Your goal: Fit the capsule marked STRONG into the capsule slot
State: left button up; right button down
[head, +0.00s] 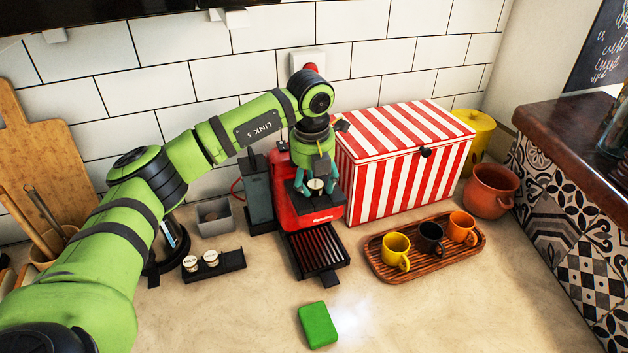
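My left gripper (316,187) is in front of the upper part of the red coffee machine (294,210), fingers pointing down. Its teal fingers are closed around a small capsule (316,184) with a pale top and dark side. Any marking on it is too small to read. The capsule slot cannot be made out behind the gripper and arm. Two more pale-topped capsules, the left one (190,263) and the right one (210,258), sit in a black holder (234,260) on the counter; the holder's right end is empty. My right gripper is not in view.
A red-and-white striped box (400,170) stands close to the machine's right. A wooden tray (425,267) with yellow, black and orange cups lies front right. A green sponge (317,325) lies in front. A grey bin (214,217) stands left. The front counter is mostly clear.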

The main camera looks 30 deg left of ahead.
aim_at(314, 188)
pick_arm(q)
jog(key=shift+f, duration=0.45)
jog(key=shift+r, duration=0.15)
jog(key=shift+r+p, duration=0.4)
jog(key=shift+p, duration=0.1)
jog(key=shift+w+r, duration=0.1)
jog(key=shift+r, duration=0.25)
jog(key=r+b, duration=0.1)
jog(key=r, duration=0.3)
jog(key=r+b, duration=0.1)
jog(key=r, duration=0.1)
jog(key=shift+s+d+r+b, duration=0.15)
jog(key=shift+s+r+b, duration=0.2)
jog(key=shift+s+r, duration=0.05)
jog(key=shift+r, duration=0.25)
